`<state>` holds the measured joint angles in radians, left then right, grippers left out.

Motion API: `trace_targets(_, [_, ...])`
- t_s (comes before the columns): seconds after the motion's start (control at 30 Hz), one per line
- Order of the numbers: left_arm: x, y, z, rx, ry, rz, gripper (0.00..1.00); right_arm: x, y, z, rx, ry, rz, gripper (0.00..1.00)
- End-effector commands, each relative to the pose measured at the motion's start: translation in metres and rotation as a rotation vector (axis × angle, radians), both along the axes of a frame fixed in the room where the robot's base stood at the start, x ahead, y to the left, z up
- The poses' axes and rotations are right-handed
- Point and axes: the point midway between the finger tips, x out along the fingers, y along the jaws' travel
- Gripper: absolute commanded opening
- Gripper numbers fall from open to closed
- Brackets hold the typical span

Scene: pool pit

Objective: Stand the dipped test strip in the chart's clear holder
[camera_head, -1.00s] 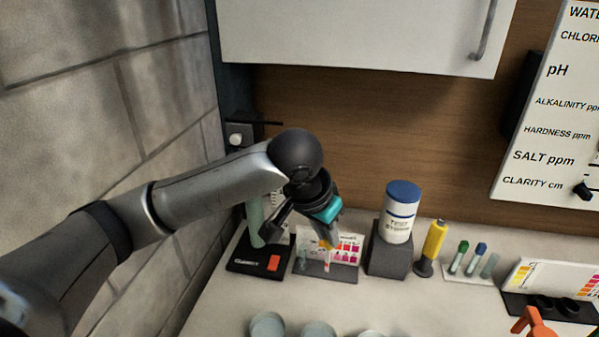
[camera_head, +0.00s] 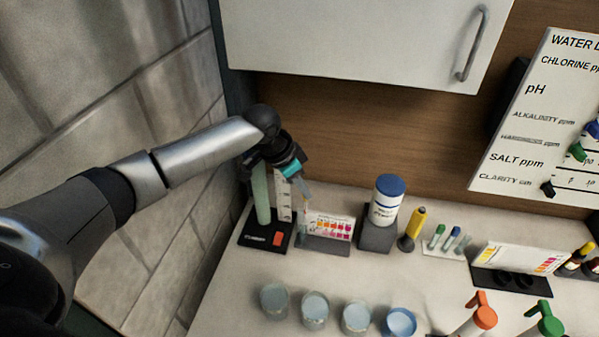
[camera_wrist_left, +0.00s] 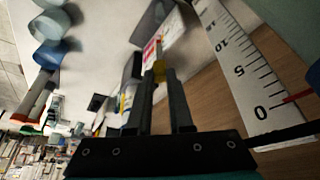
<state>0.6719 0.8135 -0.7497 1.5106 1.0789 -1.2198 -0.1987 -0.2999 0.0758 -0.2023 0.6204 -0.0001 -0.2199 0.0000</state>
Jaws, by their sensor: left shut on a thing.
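My left gripper (camera_head: 306,196) is shut on the test strip, above the left end of the colour chart (camera_head: 330,226). The strip (camera_wrist_left: 158,69) shows a yellow part between the fingertips in the left wrist view. In the head view it is small and hard to make out. The chart leans on a dark base, with rows of pink, red and yellow patches. A small clear upright piece (camera_head: 303,238), which looks like the holder, stands at the base's left end, below the fingertips. I cannot tell whether the strip touches it. My right gripper is not in view.
A clarity stand (camera_head: 252,239) with a tube and scale (camera_head: 283,202) is close on the left. A strip bottle (camera_head: 386,203) on a grey block stands right of the chart. Several cups (camera_head: 314,308) line the front. The counter between is clear.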

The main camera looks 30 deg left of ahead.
Motion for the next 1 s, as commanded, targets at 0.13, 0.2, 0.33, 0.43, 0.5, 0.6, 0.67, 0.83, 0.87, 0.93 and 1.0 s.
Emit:
trace_targets(0.13, [0.001,0.006,0.002,-0.001,0.001,-0.017,0.0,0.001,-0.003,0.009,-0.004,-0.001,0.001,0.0])
trace_targets(0.2, [0.001,0.007,0.001,-0.001,0.001,-0.022,0.0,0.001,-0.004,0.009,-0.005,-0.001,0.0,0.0])
trace_targets(0.33, [0.001,0.007,-0.005,-0.001,0.0,-0.024,0.0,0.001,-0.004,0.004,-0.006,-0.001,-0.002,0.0])
trace_targets(0.43, [0.001,0.007,-0.011,0.0,0.0,-0.024,0.0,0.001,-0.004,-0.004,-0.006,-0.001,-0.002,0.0])
trace_targets(0.5, [0.001,0.008,-0.016,0.0,0.0,-0.024,0.0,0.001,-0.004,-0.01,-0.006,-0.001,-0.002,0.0])
trace_targets(0.6, [0.001,0.008,-0.025,0.001,-0.001,-0.023,0.0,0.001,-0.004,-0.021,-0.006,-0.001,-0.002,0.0])
trace_targets(0.67, [0.001,0.008,-0.03,0.001,0.0,-0.022,0.0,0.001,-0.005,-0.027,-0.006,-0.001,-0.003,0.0])
trace_targets(0.83, [0.001,0.008,-0.039,0.0,0.0,-0.023,0.0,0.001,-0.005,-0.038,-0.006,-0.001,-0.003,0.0])
trace_targets(0.87, [0.001,0.007,-0.04,0.0,0.0,-0.023,0.0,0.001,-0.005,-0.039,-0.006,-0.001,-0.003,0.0])
trace_targets(0.93, [0.001,0.007,-0.04,0.0,0.0,-0.023,0.0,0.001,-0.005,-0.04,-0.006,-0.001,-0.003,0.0])
trace_targets(1.0, [0.001,0.007,-0.04,0.0,0.0,-0.023,0.0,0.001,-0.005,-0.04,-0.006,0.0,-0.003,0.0])
